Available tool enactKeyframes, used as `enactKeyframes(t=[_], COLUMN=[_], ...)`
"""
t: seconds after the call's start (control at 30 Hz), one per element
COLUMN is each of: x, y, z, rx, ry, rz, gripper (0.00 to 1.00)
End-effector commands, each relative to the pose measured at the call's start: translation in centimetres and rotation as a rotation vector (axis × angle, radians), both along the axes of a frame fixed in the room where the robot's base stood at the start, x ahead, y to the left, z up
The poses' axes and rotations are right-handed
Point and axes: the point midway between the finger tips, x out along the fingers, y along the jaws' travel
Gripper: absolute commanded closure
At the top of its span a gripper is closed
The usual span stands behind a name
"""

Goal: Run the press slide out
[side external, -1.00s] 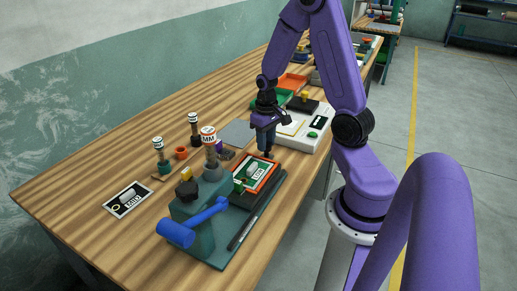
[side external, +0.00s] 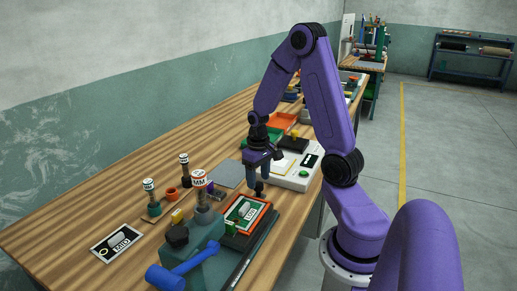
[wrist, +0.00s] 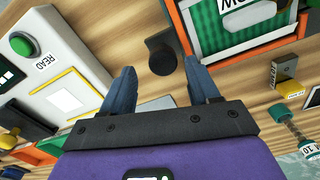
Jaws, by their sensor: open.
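The press (side external: 195,245) is a teal block with a blue lever handle (side external: 172,276) on a dark teal base. Its slide (side external: 266,206) is a flat orange-rimmed tray bearing a green card. It also shows at the top of the wrist view (wrist: 193,42). A black knob (wrist: 162,54) stands off the slide's near edge in the wrist view; it shows beyond the slide in the side view (side external: 259,188). My gripper (side external: 264,174) is open just above the knob. In the wrist view its two fingers (wrist: 161,85) are spread and empty, with the knob ahead between them.
A white reader with a green button (side external: 303,172) stands beyond the knob. A black card (side external: 117,243) lies on bare wood at the front left.

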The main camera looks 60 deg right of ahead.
Motion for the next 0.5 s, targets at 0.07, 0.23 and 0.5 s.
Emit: enactKeyframes(t=[0.07,0.23,0.5], x=[0.1,0.1,0.1], y=[0.0,-0.1,-0.1], z=[1.2,4.1,9.6], rx=[-0.002,-0.003,-0.004], ry=[-0.006,-0.008,-0.01], rz=[0.0,0.0,-0.002], gripper=[0.4,0.4,0.4])
